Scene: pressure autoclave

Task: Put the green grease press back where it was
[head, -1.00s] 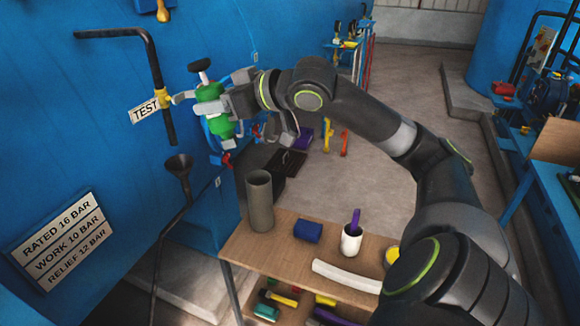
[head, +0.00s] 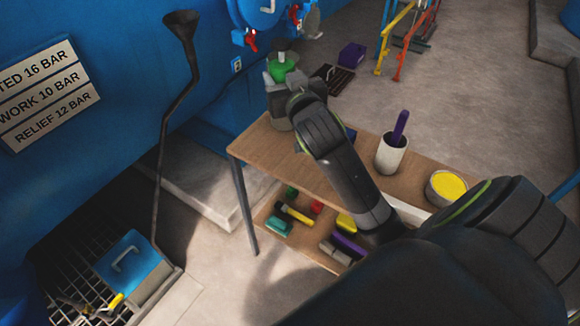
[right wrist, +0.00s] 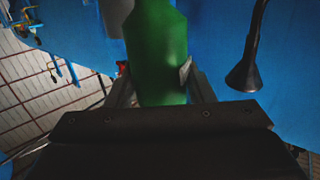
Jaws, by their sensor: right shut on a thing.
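The green grease press (head: 283,68) is held in my right gripper (head: 284,82), at the far left corner of the wooden table (head: 310,175). In the right wrist view its green body (right wrist: 157,55) fills the space between the two fingers, which press on its sides. My left gripper is not in view.
A white mug with a purple handle in it (head: 392,152) and a yellow-topped tin (head: 446,186) stand on the table. Several tools lie on the shelf below. A dark funnel (head: 181,20) on a pipe rises left of the table, before the blue vessel (head: 120,30).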

